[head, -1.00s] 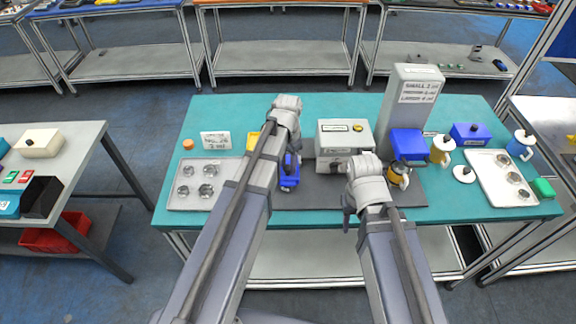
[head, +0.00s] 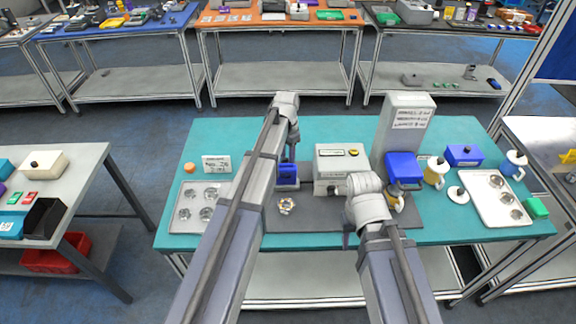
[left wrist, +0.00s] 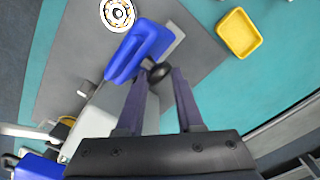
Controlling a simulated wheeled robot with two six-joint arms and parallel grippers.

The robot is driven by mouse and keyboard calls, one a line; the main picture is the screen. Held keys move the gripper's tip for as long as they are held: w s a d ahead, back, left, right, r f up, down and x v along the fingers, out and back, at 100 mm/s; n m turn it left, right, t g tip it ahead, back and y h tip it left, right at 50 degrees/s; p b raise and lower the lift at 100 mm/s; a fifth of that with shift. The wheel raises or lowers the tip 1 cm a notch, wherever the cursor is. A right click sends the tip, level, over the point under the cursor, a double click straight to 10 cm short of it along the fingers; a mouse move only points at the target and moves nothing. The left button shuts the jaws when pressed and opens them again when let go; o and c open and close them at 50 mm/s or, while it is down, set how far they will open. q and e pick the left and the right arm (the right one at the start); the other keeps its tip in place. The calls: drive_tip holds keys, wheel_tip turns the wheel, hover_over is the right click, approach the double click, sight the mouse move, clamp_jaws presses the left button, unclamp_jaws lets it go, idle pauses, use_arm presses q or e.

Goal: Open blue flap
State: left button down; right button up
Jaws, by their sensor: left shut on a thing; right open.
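The blue flap (head: 287,174) is raised on the dark mat, left of the grey box, and shows as a tilted blue piece in the left wrist view (left wrist: 140,48). My left gripper (left wrist: 158,74) is shut on the flap's black knob (left wrist: 160,73); in the head view it is at the flap, partly behind my arm. A round white thing with orange and yellow spots (head: 286,206) lies uncovered in front of the flap. My right gripper (head: 347,240) is open, mostly hidden by my own arm, in front of the mat's right side.
A grey box (head: 335,165) and a tall labelled machine (head: 405,118) with a blue part (head: 403,167) stand right of the flap. A metal tray (head: 182,222) lies left. A yellow tray (left wrist: 238,33) shows in the left wrist view. White tray (head: 497,222) at right.

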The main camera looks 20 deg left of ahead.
use_arm(q)
drive_tip(key=shift+w+a+f+b, duration=0.15)
drive_tip(key=shift+w+a+f, duration=0.15)
drive_tip(key=shift+w, duration=0.3)
drive_tip(key=shift+w+a+f+b, duration=0.15)
drive_tip(key=shift+w+a, duration=0.2)
drive_tip(key=shift+w, duration=0.3)
drive_tip(key=shift+w+a+f+b, duration=0.15)
drive_tip(key=shift+w+a+f, duration=0.15)
drive_tip(key=shift+w, duration=0.45)
drive_tip(key=c, duration=1)
unclamp_jaws()
drive_tip(key=shift+o, duration=1.4)
drive_tip(key=shift+a, duration=0.15)
drive_tip(key=shift+o, duration=1.4)
drive_tip(key=shift+d+r, duration=0.1)
drive_tip(key=shift+d, duration=0.1)
